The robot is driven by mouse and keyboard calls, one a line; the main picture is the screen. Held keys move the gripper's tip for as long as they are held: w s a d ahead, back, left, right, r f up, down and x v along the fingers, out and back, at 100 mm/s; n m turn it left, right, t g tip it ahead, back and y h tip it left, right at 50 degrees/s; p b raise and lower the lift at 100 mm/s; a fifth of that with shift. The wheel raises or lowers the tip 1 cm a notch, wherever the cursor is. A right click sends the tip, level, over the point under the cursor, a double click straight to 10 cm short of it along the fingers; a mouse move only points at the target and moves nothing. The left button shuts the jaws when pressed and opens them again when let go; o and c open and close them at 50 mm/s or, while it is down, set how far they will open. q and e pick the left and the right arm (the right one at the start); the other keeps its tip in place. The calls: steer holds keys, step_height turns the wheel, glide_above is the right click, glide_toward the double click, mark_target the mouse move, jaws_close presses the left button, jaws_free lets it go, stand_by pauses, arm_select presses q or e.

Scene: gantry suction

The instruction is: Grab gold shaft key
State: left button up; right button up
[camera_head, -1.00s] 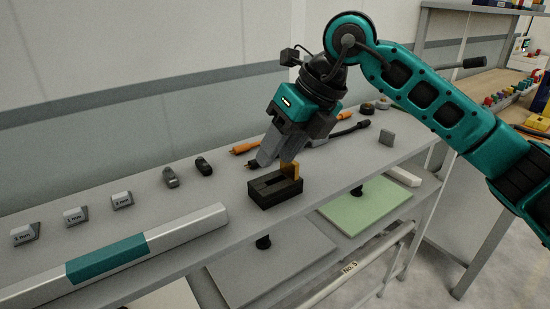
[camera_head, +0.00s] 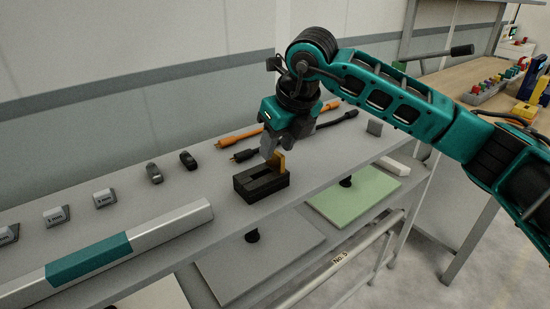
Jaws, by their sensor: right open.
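The gold shaft key (camera_head: 281,163) stands upright in a dark slotted block (camera_head: 258,188) on the grey shelf. My right gripper (camera_head: 268,155) is open, pointing down just above and behind the block. Its fingers are beside the key's upper part, on the left in the picture. I cannot tell whether a finger touches the key. The key's lower end is hidden in the block. My left gripper is not in view.
Orange and black cable-like tools (camera_head: 239,135) lie behind the block. Two small dark parts (camera_head: 188,159) and several labelled grey blocks (camera_head: 104,198) stand to the left. A long silver-and-teal bar (camera_head: 170,228) lies along the front.

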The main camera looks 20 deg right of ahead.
mark_target(275, 152)
steer(key=x, duration=0.3)
steer(key=shift+f, duration=0.1)
jaws_close()
stand_by(0.4)
